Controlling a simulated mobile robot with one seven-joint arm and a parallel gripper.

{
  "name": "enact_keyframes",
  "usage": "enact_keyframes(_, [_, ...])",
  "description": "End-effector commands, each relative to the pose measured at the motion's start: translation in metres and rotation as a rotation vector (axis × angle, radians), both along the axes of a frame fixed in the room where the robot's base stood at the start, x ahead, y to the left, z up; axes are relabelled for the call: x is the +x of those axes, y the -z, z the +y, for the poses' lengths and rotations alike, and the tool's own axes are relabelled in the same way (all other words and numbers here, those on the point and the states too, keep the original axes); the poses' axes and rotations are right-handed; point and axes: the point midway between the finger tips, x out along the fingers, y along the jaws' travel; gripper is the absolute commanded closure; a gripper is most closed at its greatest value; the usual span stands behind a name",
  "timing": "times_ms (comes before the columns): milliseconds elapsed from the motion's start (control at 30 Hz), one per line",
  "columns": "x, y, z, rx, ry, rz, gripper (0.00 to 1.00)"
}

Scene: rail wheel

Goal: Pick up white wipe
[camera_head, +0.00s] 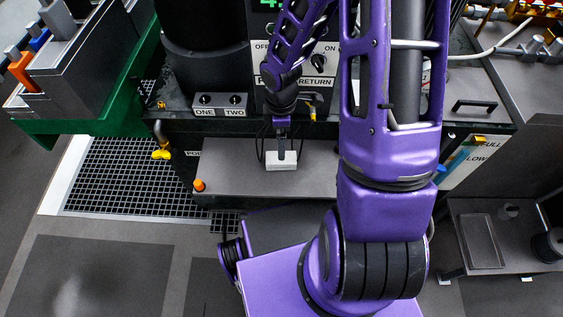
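A small white block-like thing (273,165), which looks like the white wipe, is on or just above the grey shelf (235,182) in the middle of the head view. My gripper (282,154) points down at it from above, at the end of my purple arm. The dark fingertip overlaps the upper part of the white thing. I cannot tell whether they touch or whether the fingers are closed on it, because the gripper is small and seen nearly edge-on.
A panel with knobs and labels (220,104) stands behind the shelf. An orange knob (199,185) is at the shelf's left front corner, and a yellow valve handle (162,153) hangs further left. A grey side table (523,262) is at the right. Bare shelf lies left of the gripper.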

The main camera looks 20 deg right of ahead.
Motion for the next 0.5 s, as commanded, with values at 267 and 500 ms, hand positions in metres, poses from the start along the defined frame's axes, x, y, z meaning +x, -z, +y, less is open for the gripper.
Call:
enact_keyframes(267, [0.0, 0.038, 0.0, 0.0, 0.001, 0.0, 0.03])
enact_keyframes(500, [0.0, 0.065, 0.0, -0.001, -0.001, 0.002, 0.03])
